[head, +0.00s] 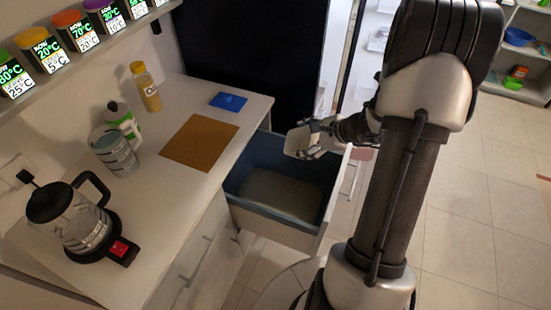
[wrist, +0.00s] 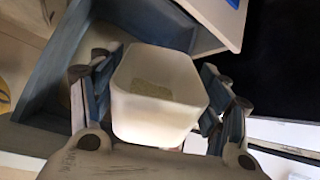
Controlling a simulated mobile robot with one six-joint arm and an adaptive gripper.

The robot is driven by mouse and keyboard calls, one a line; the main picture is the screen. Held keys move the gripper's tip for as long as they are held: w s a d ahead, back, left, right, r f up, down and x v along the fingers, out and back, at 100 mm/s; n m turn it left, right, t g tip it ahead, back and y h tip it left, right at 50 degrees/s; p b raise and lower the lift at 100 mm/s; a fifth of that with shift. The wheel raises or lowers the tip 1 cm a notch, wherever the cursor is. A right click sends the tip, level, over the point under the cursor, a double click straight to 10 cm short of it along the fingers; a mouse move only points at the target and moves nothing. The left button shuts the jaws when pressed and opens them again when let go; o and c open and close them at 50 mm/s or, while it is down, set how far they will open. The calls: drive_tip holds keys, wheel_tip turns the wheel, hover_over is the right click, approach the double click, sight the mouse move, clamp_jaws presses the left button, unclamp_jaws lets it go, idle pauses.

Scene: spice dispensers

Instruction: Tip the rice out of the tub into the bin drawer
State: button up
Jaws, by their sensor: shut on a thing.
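The white tub (head: 296,143) is held in my gripper (head: 312,138), above the far part of the open bin drawer (head: 262,207). In the wrist view the tub (wrist: 155,118) sits between the two fingers, and its open mouth shows. A small patch of pale yellowish rice (wrist: 152,89) lies inside it. The tub's exact tilt is hard to tell. The drawer has blue-grey inner walls, which also show at the left in the wrist view (wrist: 58,62). A pale grey surface shows inside the drawer; I cannot tell whether any rice lies on it.
The white counter (head: 185,95) left of the drawer holds a brown board (head: 200,140), a blue pad (head: 229,102), a yellow bottle (head: 147,87), a green-and-white bottle (head: 122,117), a glass mug (head: 114,152) and a kettle (head: 75,220). Open floor (head: 470,215) lies to the right.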

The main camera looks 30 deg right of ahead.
drive_tip(key=shift+w+a+r+n+g+h+p, duration=0.25)
drive_tip(key=shift+w+a+r+g+h+p, duration=0.15)
drive_tip(key=shift+a+h, duration=0.3)
drive_tip(key=shift+w+a+r+n+g+h+p, duration=0.15)
drive_tip(key=shift+a+r+n+g+h+p, duration=0.15)
drive_tip(key=shift+a+r+h, duration=0.4)
idle(1.0)
drive_tip(key=shift+w+a+f+h, duration=0.1)
drive_tip(key=shift+a+f+h, duration=0.1)
drive_tip(key=shift+h, duration=0.1)
drive_tip(key=shift+w+a+r+g+h+b, duration=0.1)
drive_tip(key=shift+w+a+g+h+b, duration=0.2)
drive_tip(key=shift+a+b, duration=0.15)
drive_tip(key=shift+a, duration=0.15)
drive_tip(key=shift+w+a+r+n, duration=0.1)
drive_tip(key=shift+a+n, duration=0.1)
drive_tip(key=shift+n, duration=0.05)
drive_tip(key=shift+a+h, duration=0.1)
drive_tip(key=shift+h, duration=0.2)
drive_tip(key=shift+w+a+r+g+h, duration=0.15)
drive_tip(key=shift+w+a+g+h, duration=0.2)
drive_tip(key=shift+a+h, duration=0.35)
drive_tip(key=shift+w+a+n+g+h+p, duration=0.2)
drive_tip(key=shift+a+n+g+h+p, duration=0.1)
drive_tip(key=shift+a+h+p, duration=0.3)
drive_tip(key=shift+w+a+n+g+h+p, duration=0.2)
drive_tip(key=shift+a+n+g+h+p, duration=0.15)
drive_tip(key=shift+p, duration=0.4)
idle(0.4)
